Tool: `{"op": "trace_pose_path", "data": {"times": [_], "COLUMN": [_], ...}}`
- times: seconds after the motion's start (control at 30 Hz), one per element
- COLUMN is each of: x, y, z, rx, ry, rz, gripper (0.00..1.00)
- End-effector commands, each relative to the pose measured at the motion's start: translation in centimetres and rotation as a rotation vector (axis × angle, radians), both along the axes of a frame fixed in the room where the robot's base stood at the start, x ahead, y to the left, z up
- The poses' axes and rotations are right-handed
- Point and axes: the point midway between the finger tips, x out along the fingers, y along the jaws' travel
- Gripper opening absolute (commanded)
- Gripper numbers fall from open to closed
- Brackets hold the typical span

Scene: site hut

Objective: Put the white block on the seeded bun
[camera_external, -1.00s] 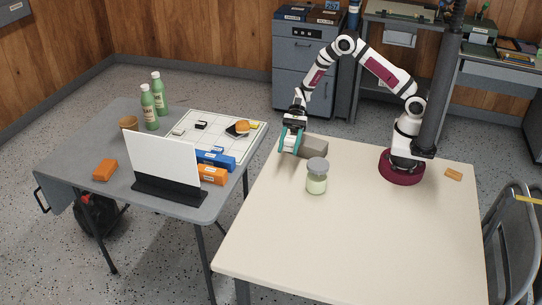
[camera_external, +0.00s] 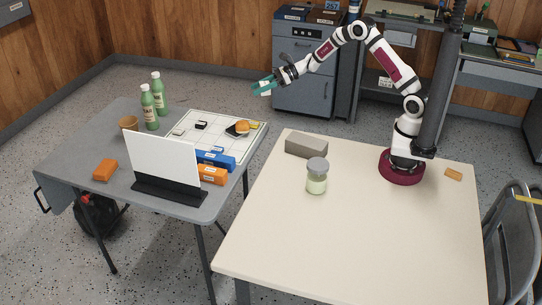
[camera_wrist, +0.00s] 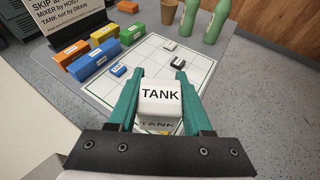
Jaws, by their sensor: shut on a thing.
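The white block (camera_wrist: 160,97), lettered TANK, is between the teal fingers of my gripper (camera_wrist: 160,76) in the wrist view, and they are shut on it. In the external view my gripper (camera_external: 264,86) is raised in the air behind the right part of the grey table. The bun (camera_external: 242,126) is orange-brown and sits on a dark base at the back right of the white gridded board (camera_external: 195,137). Its seeds are too small to see. The bun is not clearly visible in the wrist view.
On the board are small blocks: a blue one (camera_wrist: 117,69) and a black-and-white one (camera_wrist: 177,61). Blue and orange long blocks (camera_external: 213,174) and a white upright panel (camera_external: 163,160) stand in front. Two green bottles (camera_external: 148,107) stand behind. A jar (camera_external: 317,176) and grey block (camera_external: 306,145) are on the cream table.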

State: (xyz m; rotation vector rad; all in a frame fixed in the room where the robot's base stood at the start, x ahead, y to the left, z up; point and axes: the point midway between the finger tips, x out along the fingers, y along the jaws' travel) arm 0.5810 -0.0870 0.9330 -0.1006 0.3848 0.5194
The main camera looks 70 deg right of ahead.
Motion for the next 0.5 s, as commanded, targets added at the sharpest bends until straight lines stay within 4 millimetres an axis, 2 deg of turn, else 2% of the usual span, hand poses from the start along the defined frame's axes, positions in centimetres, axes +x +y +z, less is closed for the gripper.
{"op": "trace_pose_path", "data": {"times": [0.03, 0.1, 0.17, 0.27, 0.4, 0.5], "x": [0.4, 0.9, 1.3, 2.6, 5.0, 6.3], "y": [-1.2, -2.4, -2.5, -0.6, 3.3, 5.3], "z": [0.4, 0.7, 0.6, -0.9, -3.7, -5.1], "rx": [-0.001, -0.001, 0.0, 0.002, 0.0, 0.0], "ry": [-0.002, -0.001, 0.0, 0.004, 0.003, 0.002], "rz": [-0.051, -0.105, -0.128, -0.136, -0.132, -0.134], "gripper": [0.0, 0.0, 0.0, 0.0, 0.0, 0.0]}}
